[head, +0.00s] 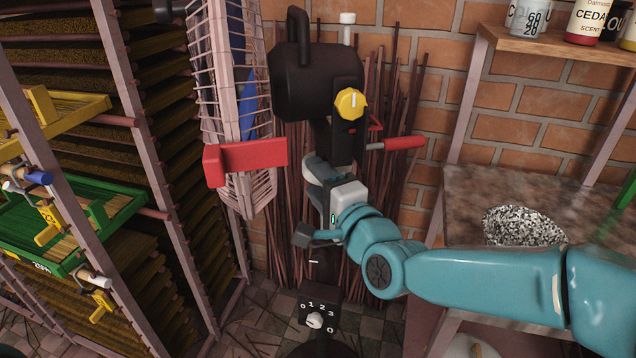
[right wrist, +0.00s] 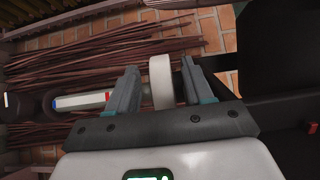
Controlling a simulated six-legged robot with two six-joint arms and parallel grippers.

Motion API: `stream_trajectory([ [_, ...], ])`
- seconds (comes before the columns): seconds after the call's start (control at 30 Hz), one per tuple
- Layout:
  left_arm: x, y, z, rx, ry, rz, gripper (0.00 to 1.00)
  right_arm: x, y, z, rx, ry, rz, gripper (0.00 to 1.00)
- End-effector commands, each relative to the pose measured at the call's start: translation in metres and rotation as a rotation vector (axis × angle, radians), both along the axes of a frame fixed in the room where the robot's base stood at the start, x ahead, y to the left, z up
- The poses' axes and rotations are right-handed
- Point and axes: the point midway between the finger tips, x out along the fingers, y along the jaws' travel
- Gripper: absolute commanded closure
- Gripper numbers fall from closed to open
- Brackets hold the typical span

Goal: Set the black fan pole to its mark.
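The black fan's motor head (head: 315,80), with a top handle and a yellow knob (head: 351,103), stands at the back in the head view. Its pole is largely hidden behind my right gripper (head: 320,175), just below the head. In the right wrist view my right gripper (right wrist: 160,88) has its fingers apart around a white collar-like piece (right wrist: 161,80), with a narrow gap on each side. A white pole section (right wrist: 80,102) with red and blue marks lies left of the fingers there. A pale line shows on a dark part low in the head view. My left gripper is not in view.
The fan's pale cage (head: 240,110) and a red block (head: 246,160) are left of the head. A red-handled rod (head: 403,143) sticks out right. The base control (head: 316,318) reads 0 to 3. Shelves are left; a counter (head: 460,205) is right.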

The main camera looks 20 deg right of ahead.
Motion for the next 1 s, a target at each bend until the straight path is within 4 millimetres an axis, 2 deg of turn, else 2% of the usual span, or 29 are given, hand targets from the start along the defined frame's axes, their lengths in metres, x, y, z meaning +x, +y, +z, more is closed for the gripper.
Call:
stream_trajectory([
  [0.2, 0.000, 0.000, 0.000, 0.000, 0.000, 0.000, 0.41, -0.001, 0.001, -0.001, -0.001, 0.003, 0.002, 0.49],
  [0.33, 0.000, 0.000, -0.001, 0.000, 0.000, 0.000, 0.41, -0.013, -0.002, -0.001, 0.000, 0.002, 0.002, 0.49],
  [0.47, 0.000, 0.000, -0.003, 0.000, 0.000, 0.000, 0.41, -0.040, -0.007, 0.000, 0.000, 0.000, 0.001, 0.49],
  [0.73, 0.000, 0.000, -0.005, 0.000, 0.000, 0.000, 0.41, -0.111, -0.021, 0.000, 0.000, -0.002, 0.000, 0.49],
  [0.8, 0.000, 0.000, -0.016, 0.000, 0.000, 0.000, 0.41, -0.123, -0.023, -0.004, 0.002, -0.004, 0.001, 0.49],
  [1.0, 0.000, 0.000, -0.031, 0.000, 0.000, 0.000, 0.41, -0.149, -0.029, -0.004, 0.002, -0.003, -0.003, 0.49],
])
